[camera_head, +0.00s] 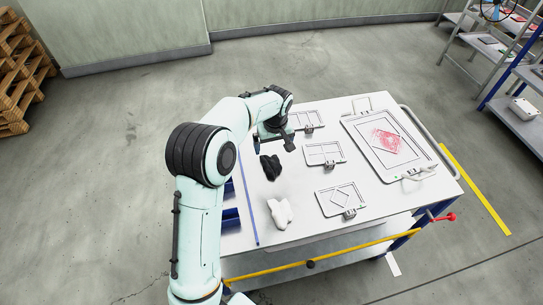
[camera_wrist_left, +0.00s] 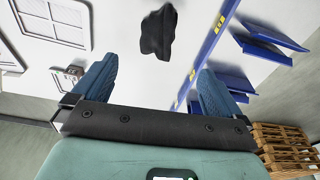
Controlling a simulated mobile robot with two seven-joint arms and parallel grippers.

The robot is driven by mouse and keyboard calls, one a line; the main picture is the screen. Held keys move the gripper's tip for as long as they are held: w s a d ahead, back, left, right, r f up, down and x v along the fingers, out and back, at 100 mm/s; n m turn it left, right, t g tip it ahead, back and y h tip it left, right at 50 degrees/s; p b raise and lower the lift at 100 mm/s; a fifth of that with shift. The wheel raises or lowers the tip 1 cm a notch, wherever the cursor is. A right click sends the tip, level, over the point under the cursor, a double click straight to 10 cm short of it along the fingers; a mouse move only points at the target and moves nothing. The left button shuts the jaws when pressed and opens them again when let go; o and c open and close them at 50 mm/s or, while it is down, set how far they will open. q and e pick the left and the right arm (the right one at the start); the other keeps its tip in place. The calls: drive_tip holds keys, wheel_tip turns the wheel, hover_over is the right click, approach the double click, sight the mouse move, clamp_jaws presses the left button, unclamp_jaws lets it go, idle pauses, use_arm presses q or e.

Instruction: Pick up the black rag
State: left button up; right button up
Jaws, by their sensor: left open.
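The black rag (camera_head: 270,167) lies crumpled on the white table (camera_head: 296,228), near its left side in the head view. In the left wrist view the black rag (camera_wrist_left: 158,33) shows at the top middle, ahead of the fingers and apart from them. My left gripper (camera_head: 289,141) is above the table, just beyond the black rag in the head view. In the left wrist view my left gripper (camera_wrist_left: 150,88) has its two blue fingers wide apart with nothing between them. My right gripper is not in view.
A white rag (camera_head: 281,213) lies nearer on the table. Framed plates (camera_head: 324,153) with small clamps sit right of the black rag. A larger tray (camera_head: 357,127) with a red patch is at the right. Blue holders (camera_wrist_left: 262,46) and a blue strip run along the left edge.

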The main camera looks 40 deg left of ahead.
use_arm(q)
hover_over(272, 164)
drive_tip(key=s, duration=0.1)
drive_tip(key=f, duration=0.7)
drive_tip(key=shift+d+f, duration=0.25)
drive_tip(key=shift+d, duration=0.15)
drive_tip(key=f, duration=0.3)
drive_tip(key=w+f, duration=0.1)
drive_tip(key=f, duration=0.1)
drive_tip(key=shift+a+f+p, duration=0.3)
drive_tip(key=shift+a+p, duration=0.05)
drive_tip(key=shift+p, duration=0.05)
drive_tip(key=shift+r, duration=0.1)
drive_tip(key=c, duration=1.1)
